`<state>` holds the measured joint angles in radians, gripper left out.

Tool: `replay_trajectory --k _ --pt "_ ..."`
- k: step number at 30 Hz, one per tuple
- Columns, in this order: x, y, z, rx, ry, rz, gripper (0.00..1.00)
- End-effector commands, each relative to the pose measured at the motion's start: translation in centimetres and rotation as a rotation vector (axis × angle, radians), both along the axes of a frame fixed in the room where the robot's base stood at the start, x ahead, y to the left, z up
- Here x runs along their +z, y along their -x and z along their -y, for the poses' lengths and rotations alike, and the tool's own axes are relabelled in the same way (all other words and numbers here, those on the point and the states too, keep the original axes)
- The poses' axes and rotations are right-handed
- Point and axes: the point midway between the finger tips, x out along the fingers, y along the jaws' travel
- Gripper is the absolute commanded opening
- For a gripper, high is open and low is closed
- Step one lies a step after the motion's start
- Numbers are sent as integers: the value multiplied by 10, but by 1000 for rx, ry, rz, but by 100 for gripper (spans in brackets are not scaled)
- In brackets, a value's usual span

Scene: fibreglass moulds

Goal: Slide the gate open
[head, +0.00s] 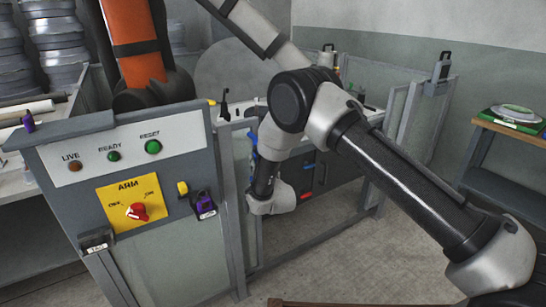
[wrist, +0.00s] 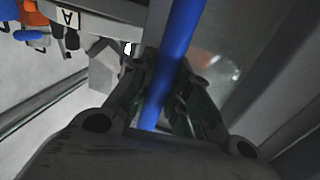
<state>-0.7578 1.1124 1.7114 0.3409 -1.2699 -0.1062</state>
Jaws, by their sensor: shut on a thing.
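My gripper (wrist: 160,85) is shut on a blue bar (wrist: 185,25) that looks like the gate's handle; both fingers close around it in the wrist view. In the head view, blue parts of that handle (head: 253,164) show beside a grey upright, just left of my arm's wrist. The gate (head: 242,195) appears as a grey-framed part of the fence, right of the control panel. My arm covers much of it, so how far it stands open cannot be told.
The control panel (head: 75,158) has LIVE, READY and RESET lamps or buttons and a red ARM switch (head: 137,211). A purple padlock (head: 205,206) hangs on it. An orange robot arm (head: 135,40) stands behind. A wooden table (head: 500,128) is at the right. Bare floor lies below my arm.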

Motion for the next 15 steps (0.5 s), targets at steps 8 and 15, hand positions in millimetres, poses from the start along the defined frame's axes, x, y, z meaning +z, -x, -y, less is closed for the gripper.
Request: replay_trajectory --k 8,15 --pt "0 16 -22 -1 0 0 0" --pt "0 17 -25 -1 0 0 0"
